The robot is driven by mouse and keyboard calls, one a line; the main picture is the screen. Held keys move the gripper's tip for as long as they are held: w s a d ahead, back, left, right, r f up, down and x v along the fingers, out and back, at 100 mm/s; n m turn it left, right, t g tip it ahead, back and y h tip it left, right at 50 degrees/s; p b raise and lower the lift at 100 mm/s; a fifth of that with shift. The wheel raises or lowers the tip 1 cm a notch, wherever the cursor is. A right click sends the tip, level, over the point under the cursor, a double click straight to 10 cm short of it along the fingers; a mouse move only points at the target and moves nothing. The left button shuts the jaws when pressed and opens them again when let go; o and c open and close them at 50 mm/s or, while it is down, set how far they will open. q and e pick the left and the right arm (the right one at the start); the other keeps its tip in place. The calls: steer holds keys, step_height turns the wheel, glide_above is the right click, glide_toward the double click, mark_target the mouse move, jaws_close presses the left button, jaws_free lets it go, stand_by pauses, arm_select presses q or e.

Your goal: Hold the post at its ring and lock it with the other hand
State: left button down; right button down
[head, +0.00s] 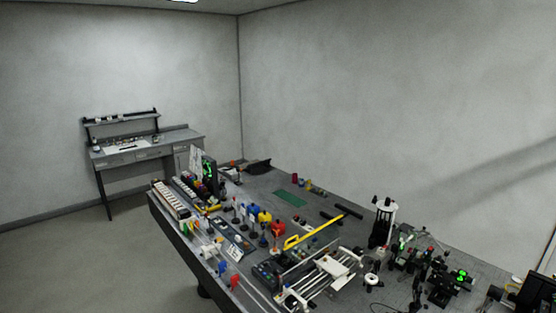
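Neither of my grippers shows in the head view. Several small dark upright posts (263,240) stand near the middle of the long grey bench (275,175), close to blue, yellow and red items. More dark post-mounted parts (440,290) with green lights stand at the right of the bench. All are small in the picture, and I cannot tell which one is the task's post. Its ring and lock cannot be made out.
A tall white and black device (384,212) stands right of the middle. A long yellow bar (313,234) lies diagonally, near a white-railed assembly (335,267). A green mat (290,198) lies farther back. A grey side desk (145,148) stands by the left wall, with open floor before it.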

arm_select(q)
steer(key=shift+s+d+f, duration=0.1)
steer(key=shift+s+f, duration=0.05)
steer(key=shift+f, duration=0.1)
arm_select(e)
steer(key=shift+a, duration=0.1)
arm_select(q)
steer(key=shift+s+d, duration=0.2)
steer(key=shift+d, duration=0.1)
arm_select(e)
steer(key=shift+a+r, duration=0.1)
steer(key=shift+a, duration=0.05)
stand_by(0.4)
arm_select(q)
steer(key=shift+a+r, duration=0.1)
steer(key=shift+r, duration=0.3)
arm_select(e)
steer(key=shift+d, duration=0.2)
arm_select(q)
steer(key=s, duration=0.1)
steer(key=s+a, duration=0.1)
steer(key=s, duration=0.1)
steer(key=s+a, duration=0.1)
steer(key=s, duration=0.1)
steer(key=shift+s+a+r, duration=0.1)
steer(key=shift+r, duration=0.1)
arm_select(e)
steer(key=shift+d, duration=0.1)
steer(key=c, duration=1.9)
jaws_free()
